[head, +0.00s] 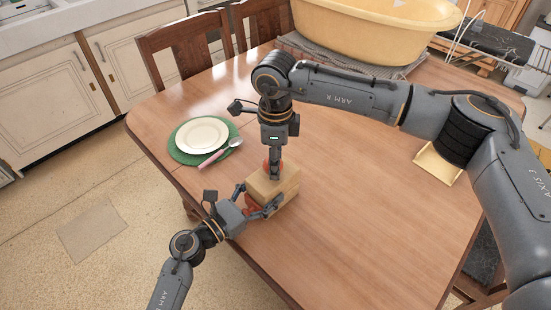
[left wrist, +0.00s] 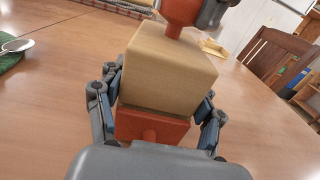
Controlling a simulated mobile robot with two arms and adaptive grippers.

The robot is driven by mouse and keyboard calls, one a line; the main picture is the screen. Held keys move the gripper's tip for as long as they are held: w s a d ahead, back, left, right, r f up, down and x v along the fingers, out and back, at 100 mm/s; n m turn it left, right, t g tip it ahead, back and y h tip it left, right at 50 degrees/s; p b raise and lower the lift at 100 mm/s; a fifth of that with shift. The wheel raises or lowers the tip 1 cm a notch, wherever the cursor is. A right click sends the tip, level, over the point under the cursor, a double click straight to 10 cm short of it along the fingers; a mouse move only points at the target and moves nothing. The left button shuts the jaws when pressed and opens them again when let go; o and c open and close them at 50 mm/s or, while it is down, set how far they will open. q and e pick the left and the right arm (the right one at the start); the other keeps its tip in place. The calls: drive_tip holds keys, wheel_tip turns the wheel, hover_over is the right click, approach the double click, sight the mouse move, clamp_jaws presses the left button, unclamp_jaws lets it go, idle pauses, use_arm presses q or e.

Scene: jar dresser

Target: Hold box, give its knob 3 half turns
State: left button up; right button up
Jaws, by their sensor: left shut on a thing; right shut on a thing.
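A wooden box (head: 283,187) stands on the table near its front left edge. In the left wrist view the box (left wrist: 168,68) has a pale wooden upper body and a red lower part (left wrist: 152,128). My left gripper (head: 257,208) is shut on the box from the front left, one finger on each side. A red knob (left wrist: 183,14) sits on top of the box. My right gripper (head: 272,165) points straight down and is shut on the knob, hiding most of it in the head view.
A yellow tub (head: 370,35) stands on a grey cloth at the back. A small pale tray (head: 438,166) is at the right. The table's front right is clear.

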drive_tip(key=m, duration=0.6)
drive_tip(key=shift+s+a+m, duration=0.1)
drive_tip(key=shift+m, duration=0.3)
idle(0.4)
drive_tip(key=o, duration=1.2)
drive_tip(key=shift+c, duration=0.2)
wheel_tip(320, 180, up, 12)
